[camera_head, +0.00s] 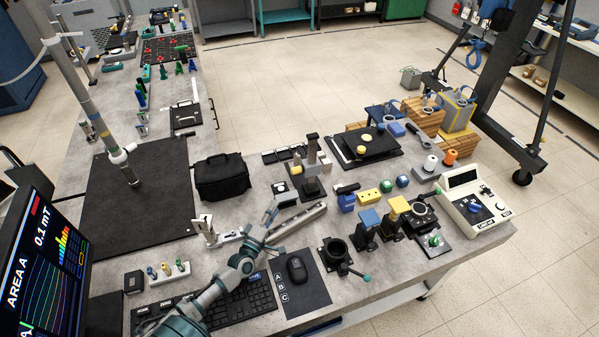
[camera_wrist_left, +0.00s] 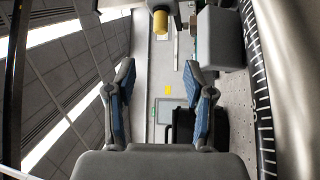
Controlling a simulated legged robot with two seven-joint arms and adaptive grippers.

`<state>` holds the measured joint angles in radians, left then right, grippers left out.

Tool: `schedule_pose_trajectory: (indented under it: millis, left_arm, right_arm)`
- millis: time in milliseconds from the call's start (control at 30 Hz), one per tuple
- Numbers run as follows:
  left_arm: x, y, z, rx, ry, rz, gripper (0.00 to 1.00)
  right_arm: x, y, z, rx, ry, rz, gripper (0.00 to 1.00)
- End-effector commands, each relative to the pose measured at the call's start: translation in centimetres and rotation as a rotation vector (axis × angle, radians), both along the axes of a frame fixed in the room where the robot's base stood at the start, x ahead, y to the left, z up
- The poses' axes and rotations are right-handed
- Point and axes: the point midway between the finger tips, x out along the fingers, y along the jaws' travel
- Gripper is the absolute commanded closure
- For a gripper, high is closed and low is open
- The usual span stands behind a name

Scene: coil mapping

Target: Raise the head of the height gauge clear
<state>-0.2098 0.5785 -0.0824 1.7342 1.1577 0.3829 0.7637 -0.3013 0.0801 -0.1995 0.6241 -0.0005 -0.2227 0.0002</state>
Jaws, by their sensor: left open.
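The height gauge (camera_head: 312,160) appears to be the dark upright post on a black base near the middle of the bench in the head view. Pale blocks sit at its side, one with a yellow part (camera_head: 296,170). In the left wrist view a yellow cylinder (camera_wrist_left: 160,22) and a grey block (camera_wrist_left: 220,45) lie beyond the fingers; I cannot tell surely whether they belong to the gauge. My left gripper (camera_head: 285,193) is just left of and nearer than the gauge. Its blue-padded fingers (camera_wrist_left: 160,75) are apart with nothing between them. My right gripper is out of view.
A metal bar (camera_head: 298,220) lies close to my left gripper. A black bag (camera_head: 221,177) stands to the left. A keyboard (camera_head: 240,300) and mouse (camera_head: 297,270) lie at the front. A ticked scale (camera_wrist_left: 262,100) runs close in the wrist view.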

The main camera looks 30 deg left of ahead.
Motion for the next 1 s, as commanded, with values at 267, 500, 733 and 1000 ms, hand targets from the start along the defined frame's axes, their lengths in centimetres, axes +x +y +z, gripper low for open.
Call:
schedule_pose_trajectory:
  millis: [267, 500, 733, 1000]
  left_arm:
    - [2.4, 0.1, 0.4, 0.002, -0.005, 0.001, 0.47]
    - [8.0, 0.4, 1.3, 0.002, -0.004, 0.001, 0.47]
    - [13.1, 0.8, 2.1, 0.001, -0.002, 0.001, 0.47]
    - [16.6, 1.0, 2.7, 0.001, -0.001, 0.000, 0.47]
  right_arm:
    - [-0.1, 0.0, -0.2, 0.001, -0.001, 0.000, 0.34]
    - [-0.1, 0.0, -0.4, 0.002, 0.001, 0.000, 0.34]
    - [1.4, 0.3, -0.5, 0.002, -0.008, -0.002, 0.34]
    - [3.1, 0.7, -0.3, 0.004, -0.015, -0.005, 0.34]
